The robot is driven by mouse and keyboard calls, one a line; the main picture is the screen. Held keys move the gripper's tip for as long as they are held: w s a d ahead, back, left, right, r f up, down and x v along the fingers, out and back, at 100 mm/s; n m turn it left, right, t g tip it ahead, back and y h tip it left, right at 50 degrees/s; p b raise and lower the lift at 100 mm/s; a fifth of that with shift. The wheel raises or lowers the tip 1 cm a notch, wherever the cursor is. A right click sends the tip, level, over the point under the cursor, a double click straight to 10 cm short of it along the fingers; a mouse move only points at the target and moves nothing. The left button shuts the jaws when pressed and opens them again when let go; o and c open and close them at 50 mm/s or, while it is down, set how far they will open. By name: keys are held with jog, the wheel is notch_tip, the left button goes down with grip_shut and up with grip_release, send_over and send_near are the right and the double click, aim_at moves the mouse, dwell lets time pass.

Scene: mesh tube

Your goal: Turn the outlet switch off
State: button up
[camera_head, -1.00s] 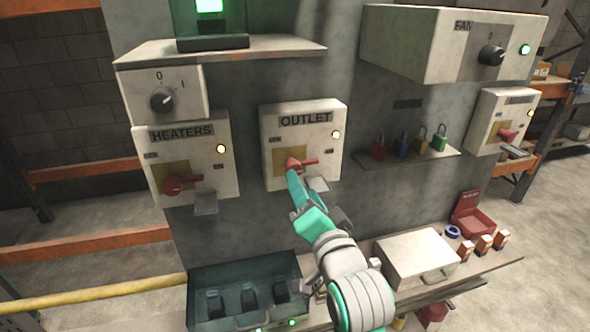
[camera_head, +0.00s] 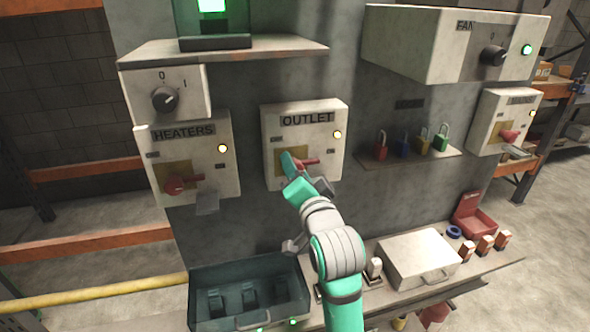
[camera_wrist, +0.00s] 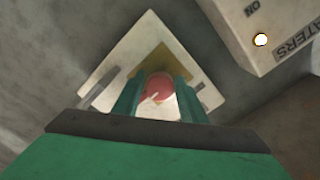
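The outlet box (camera_head: 330,118) is a cream box labelled OUTLET on the grey panel, with a lit yellowish lamp at its upper right. Its red rotary switch (camera_head: 308,162) sits on a yellow plate, with the handle pointing right in the head view. My gripper (camera_head: 288,160) is at the switch, its teal fingers hiding the switch's left part. In the wrist view, the red knob (camera_wrist: 158,88) shows between the two fingers of my gripper (camera_wrist: 160,92), which stand apart. I cannot tell whether the fingers touch the knob.
The heaters box (camera_head: 222,185) with a similar red switch is to the left. A shelf with padlocks (camera_head: 410,155) is to the right.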

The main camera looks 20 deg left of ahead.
jog(key=c, duration=0.6)
jog(key=shift+n, duration=0.3)
jog(key=n, duration=0.3)
jog(key=shift+w, duration=0.1)
jog(key=n, duration=0.9)
jog(key=shift+f+n, duration=0.1)
jog(key=shift+n, duration=2.5)
jog(key=o, duration=1)
